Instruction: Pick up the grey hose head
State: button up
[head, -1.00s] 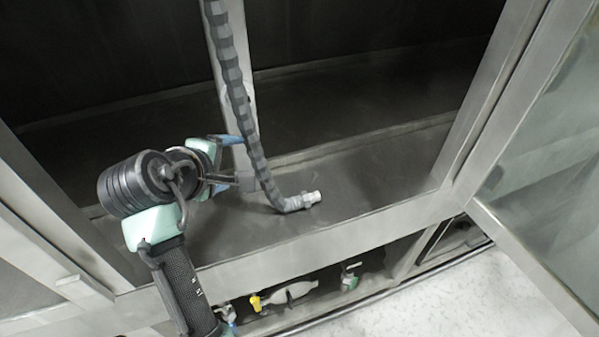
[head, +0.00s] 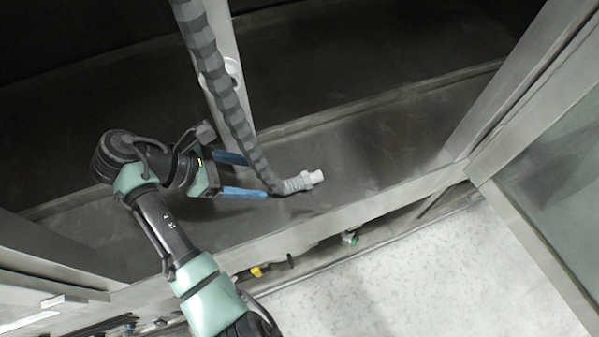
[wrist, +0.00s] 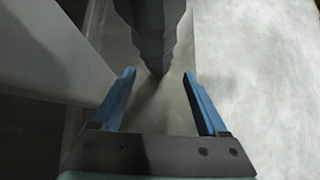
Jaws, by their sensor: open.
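The grey hose head (head: 296,184), with a white tip (head: 316,176), rests on the dark ledge just inside the washer opening. It joins a ribbed dark grey hose (head: 222,88) that hangs from above. My gripper (head: 257,176) is open, its two blue fingers pointing right at the hose's lower part, just left of the head. In the wrist view the hose (wrist: 155,32) comes down from the top, centred between the open fingers (wrist: 159,74). Whether either finger touches it, I cannot tell. The head itself is not clearly visible in the wrist view.
A pale upright bar (head: 228,75) stands behind the hose. A metal sill (head: 340,222) runs along the front of the ledge. A glass-panelled door (head: 560,190) stands at the right, and pale floor (head: 400,290) lies in front. The ledge right of the head is clear.

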aim_at(287, 184)
jog(key=x, duration=0.5)
jog(key=shift+s+d+f+b, duration=0.1)
jog(key=shift+s+d+b, duration=0.05)
jog(key=shift+d+b, duration=0.15)
jog(key=x, duration=0.5)
jog(key=shift+d+f+p, duration=0.15)
jog(key=shift+f+p, duration=0.1)
jog(key=shift+p, duration=0.05)
grip_shut()
